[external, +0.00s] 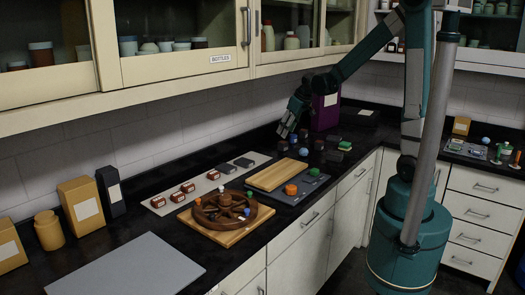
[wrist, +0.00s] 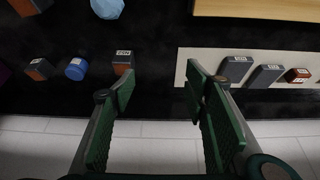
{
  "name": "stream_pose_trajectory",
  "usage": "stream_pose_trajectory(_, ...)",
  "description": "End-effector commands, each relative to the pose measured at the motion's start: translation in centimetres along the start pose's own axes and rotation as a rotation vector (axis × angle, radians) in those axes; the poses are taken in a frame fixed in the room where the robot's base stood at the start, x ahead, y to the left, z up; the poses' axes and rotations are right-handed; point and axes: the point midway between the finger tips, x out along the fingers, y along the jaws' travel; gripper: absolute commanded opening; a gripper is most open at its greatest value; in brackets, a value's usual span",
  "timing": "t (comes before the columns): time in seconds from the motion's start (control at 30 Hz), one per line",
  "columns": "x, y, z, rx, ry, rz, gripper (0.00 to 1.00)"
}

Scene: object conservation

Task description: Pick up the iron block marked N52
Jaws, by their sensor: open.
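My gripper (external: 289,120) is open and empty above the far part of the black counter. In the wrist view its green fingers (wrist: 160,90) stand wide apart with bare counter between them. A labelled dark block with a brown side (wrist: 123,64) lies just beyond the left finger, and a similar one (wrist: 40,70) lies farther left. Two dark grey labelled blocks (wrist: 236,69) (wrist: 265,76) lie on a pale mat to the right, beside a brown labelled block (wrist: 298,75). The labels are too small to read surely, so I cannot tell which is N52.
A blue cylinder (wrist: 76,69) and a pale blue faceted object (wrist: 107,8) lie near the blocks. The external view shows a wooden wheel (external: 225,208), a wooden board (external: 277,175), an orange piece (external: 291,189) and a purple box (external: 325,112). Wall cabinets (external: 180,70) overhang the counter.

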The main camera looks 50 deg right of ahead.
Motion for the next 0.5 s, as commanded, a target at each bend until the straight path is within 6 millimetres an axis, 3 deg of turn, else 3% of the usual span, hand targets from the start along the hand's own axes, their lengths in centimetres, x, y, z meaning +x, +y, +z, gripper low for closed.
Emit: stream_pose_trajectory(0.5, 5.7, 6.4, -3.1, 0.007, -0.038, -0.007, 0.45)
